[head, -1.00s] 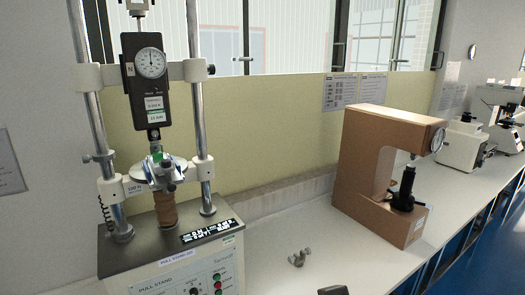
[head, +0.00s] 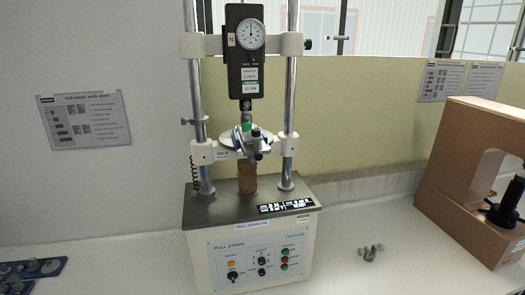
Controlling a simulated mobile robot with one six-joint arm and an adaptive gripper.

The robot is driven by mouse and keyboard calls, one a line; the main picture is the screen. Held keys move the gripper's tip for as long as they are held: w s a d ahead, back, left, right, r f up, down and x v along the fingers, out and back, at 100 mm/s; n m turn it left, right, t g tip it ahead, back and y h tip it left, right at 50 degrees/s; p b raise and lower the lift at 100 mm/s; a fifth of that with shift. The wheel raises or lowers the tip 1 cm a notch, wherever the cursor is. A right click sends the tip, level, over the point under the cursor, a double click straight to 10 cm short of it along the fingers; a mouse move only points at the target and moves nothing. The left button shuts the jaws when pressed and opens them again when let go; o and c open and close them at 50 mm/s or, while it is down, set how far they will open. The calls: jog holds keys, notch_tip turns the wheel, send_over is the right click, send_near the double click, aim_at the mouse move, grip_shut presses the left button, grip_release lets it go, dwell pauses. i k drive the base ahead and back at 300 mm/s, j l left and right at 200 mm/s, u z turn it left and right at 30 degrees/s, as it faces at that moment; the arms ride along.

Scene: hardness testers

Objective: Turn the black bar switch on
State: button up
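The pull stand's white front panel (head: 258,256) faces me at the lower middle of the head view. A black bar switch (head: 233,276) sits at the panel's lower left, under an orange lamp (head: 232,264). Its exact setting is too small to tell. Two smaller dark controls (head: 262,265) are stacked in the panel's middle. A column of green and red buttons (head: 284,259) is on the right. My gripper is not in view.
A round-dial force gauge (head: 251,35) hangs between the stand's two metal columns. A brown hardness tester (head: 470,160) stands at the right. A small metal piece (head: 371,252) lies on the white bench between them. Blue parts (head: 30,270) lie at the lower left.

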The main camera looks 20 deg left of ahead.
aim_at(232, 276)
jog(key=u, duration=1.25)
jog(key=i+l+u, duration=0.1)
jog(key=l+u, duration=0.3)
jog(key=i+l+u, duration=0.1)
jog(key=l+u, duration=1)
jog(key=k+l, duration=0.05)
jog(key=l, duration=0.05)
